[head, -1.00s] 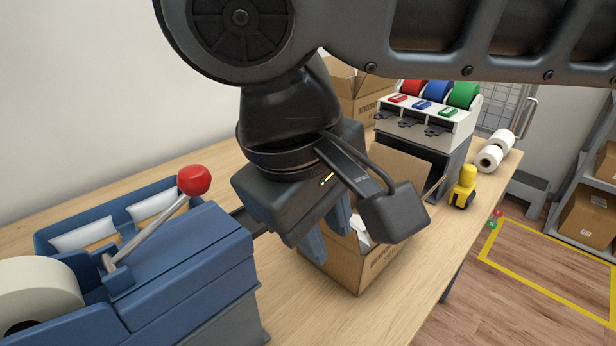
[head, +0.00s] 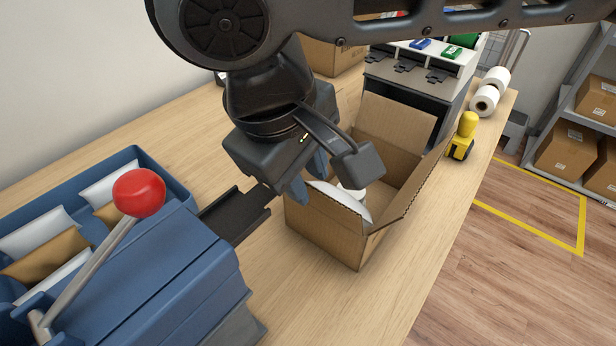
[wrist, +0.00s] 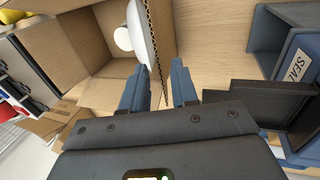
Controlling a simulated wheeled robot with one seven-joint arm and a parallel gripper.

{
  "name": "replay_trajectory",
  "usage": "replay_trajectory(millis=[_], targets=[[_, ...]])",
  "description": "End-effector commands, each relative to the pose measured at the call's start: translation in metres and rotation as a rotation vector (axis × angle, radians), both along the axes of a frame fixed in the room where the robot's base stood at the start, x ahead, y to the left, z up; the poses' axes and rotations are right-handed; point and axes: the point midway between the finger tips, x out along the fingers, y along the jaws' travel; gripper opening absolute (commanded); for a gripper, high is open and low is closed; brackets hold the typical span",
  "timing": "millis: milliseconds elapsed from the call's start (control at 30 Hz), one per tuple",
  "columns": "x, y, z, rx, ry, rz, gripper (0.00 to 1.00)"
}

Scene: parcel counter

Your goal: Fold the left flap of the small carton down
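The small carton (head: 325,238) stands open on the counter, with a back flap (head: 400,122) raised and a right flap (head: 418,180) tilted outward. White items (head: 352,192) lie inside. My gripper (head: 312,180) is at the carton's left side, its fingers pointing down. In the wrist view, the carton (wrist: 100,45) is left of centre, and a thin corrugated edge (wrist: 151,30) on its near side runs between my open fingers (wrist: 158,68). My gripper hides much of the left flap in the head view.
A blue machine (head: 160,265) with a red-knobbed lever (head: 139,193) stands at the front left. A dispenser rack (head: 425,75), a larger carton (head: 335,58), white rolls (head: 485,100) and a yellow-black tape tool (head: 462,135) are behind. Bare counter lies in front of the carton.

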Motion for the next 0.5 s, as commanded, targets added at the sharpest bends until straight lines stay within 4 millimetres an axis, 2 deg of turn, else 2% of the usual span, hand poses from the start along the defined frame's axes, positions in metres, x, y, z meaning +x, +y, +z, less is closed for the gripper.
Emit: replay_trajectory(millis=[200, 500], targets=[[0.006, -0.004, -0.021, -0.001, 0.0, -0.001, 0.29], [0.007, -0.005, -0.025, 0.001, -0.001, -0.001, 0.29]])
